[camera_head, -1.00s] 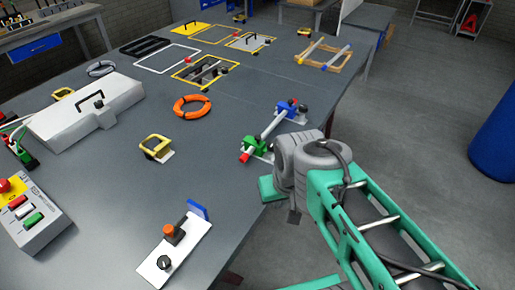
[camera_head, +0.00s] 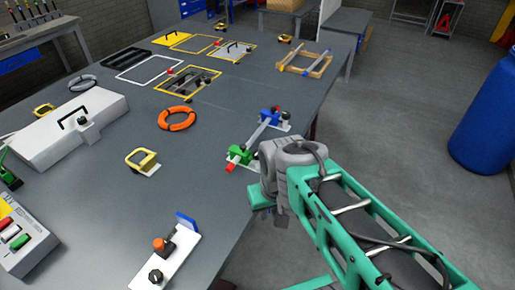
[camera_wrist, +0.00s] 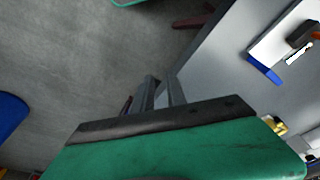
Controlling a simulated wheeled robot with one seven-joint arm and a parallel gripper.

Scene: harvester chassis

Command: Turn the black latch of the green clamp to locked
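The green clamp (camera_head: 240,155) is near the right edge of the grey table in the head view. A red piece sticks out at its near end, and a pipe runs from it to a blue clamp (camera_head: 269,116). A small dark part shows on the green clamp, but I cannot make out the black latch's position. My gripper (camera_head: 270,213) is at the table edge, nearer the camera than the green clamp and apart from it. In the wrist view its two grey fingers (camera_wrist: 162,92) stand slightly apart with nothing between them. The green clamp is not recognisable in that view.
A white plate (camera_head: 180,259) with an orange-topped knob and blue tab stands at the table's near edge. A yellow bracket (camera_head: 141,162) and orange ring (camera_head: 177,118) lie left of the clamp. A blue barrel (camera_head: 486,125) stands on the floor, right.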

